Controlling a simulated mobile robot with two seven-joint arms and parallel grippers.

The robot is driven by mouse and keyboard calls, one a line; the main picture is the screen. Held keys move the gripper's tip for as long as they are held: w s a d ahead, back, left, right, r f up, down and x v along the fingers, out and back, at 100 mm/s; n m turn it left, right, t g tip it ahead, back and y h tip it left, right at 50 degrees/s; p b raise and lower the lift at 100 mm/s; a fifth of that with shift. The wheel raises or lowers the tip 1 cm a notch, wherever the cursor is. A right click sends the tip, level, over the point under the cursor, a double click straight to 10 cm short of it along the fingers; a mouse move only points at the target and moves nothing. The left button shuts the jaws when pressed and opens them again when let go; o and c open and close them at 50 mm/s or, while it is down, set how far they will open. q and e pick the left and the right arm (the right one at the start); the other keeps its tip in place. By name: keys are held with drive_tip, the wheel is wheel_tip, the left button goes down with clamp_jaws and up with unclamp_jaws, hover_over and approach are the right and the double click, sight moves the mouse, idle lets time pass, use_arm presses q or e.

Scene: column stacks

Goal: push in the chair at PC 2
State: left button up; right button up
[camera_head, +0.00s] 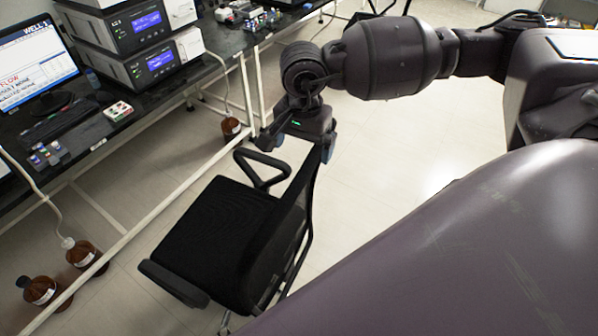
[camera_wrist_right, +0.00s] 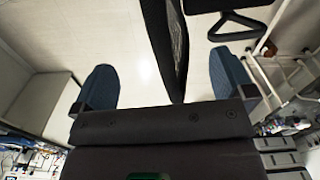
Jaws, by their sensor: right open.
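A black office chair (camera_head: 212,232) stands on the pale floor beside the lab bench (camera_head: 150,100). Its seat faces the bench, with floor showing between them. Its backrest (camera_head: 278,235) is on the side toward me. My right gripper (camera_head: 300,142) is over the top of the backrest, pointing down, with its fingers apart. In the right wrist view, the backrest (camera_wrist_right: 165,45) runs between the two blue-padded fingers, with gaps on both sides. An armrest (camera_wrist_right: 236,24) shows there too. A monitor (camera_head: 35,62) stands on the bench; I cannot read a PC number. My left gripper is out of view.
Brown bottles (camera_head: 40,290) stand on the floor under the bench, with another (camera_head: 231,128) farther back. White bench rails (camera_head: 150,218) run low near the chair. Stacked instruments (camera_head: 140,40) sit on the bench. The floor to the right is clear.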

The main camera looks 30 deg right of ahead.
sight(302, 171)
wheel_tip(302, 171, down, 6)
drive_tip(key=shift+r+b, duration=0.2)
drive_tip(key=shift+b, duration=0.95)
wheel_tip(302, 171, down, 4)
drive_tip(key=b, duration=0.3)
drive_tip(key=shift+r, duration=0.15)
drive_tip(key=shift+f+b, duration=0.65)
drive_tip(key=shift+b, duration=0.15)
